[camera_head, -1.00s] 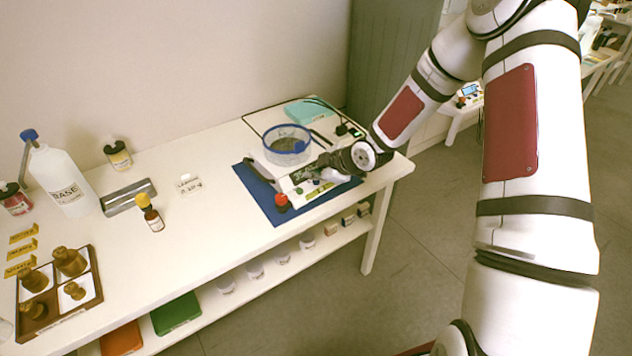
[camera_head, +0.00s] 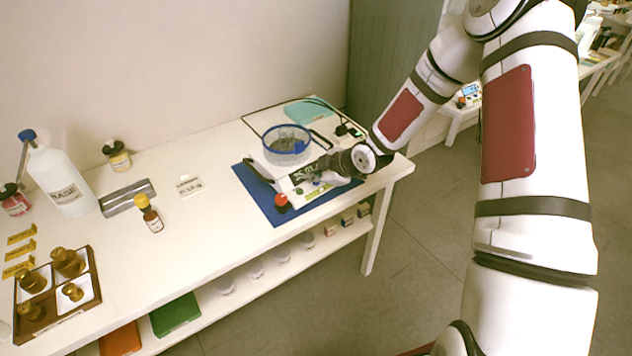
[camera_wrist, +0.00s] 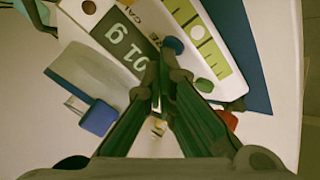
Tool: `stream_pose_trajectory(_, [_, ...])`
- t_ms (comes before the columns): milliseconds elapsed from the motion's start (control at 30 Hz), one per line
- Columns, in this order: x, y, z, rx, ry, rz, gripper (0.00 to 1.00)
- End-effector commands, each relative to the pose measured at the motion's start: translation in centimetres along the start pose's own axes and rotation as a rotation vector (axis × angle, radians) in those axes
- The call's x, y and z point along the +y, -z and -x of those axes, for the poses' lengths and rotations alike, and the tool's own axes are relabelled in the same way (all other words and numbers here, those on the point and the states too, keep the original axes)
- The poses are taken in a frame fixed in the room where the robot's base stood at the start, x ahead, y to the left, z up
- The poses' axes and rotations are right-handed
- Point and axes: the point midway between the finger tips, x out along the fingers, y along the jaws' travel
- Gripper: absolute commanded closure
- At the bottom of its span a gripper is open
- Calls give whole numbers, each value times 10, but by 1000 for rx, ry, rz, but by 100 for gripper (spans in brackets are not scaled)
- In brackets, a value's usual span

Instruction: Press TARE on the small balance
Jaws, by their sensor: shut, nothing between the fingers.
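The small balance (camera_head: 284,183) is white and stands on a blue mat (camera_head: 262,203) at the right end of the table. A clear dish with a blue rim (camera_head: 287,143) sits on its back part. In the wrist view its front panel (camera_wrist: 228,84) has a dark display (camera_wrist: 125,40), a blue button (camera_wrist: 172,45), a green button (camera_wrist: 205,85) and a yellow-green label. I cannot read which button is TARE. My gripper (camera_wrist: 160,78) is shut and empty over the panel edge, close to the buttons. Contact cannot be told.
A red knob (camera_head: 281,201) stands at the balance's front left corner. A small brown bottle (camera_head: 152,217), a metal block (camera_head: 127,197) and a large BASE bottle (camera_head: 62,180) stand farther left. A cable and a teal cloth (camera_head: 308,111) lie behind. The table between is mostly clear.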

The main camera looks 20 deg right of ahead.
Motion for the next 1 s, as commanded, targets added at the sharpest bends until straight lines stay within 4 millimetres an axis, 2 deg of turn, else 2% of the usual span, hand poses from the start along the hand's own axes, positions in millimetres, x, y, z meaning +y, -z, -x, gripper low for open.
stream_pose_trajectory(367, [-1, -1, 0, -1, 1, -1, 100])
stream_pose_trajectory(733, [6, 7, 10, -1, 1, 0, 100])
stream_pose_trajectory(1000, [7, 8, 10, 0, 1, 0, 100])
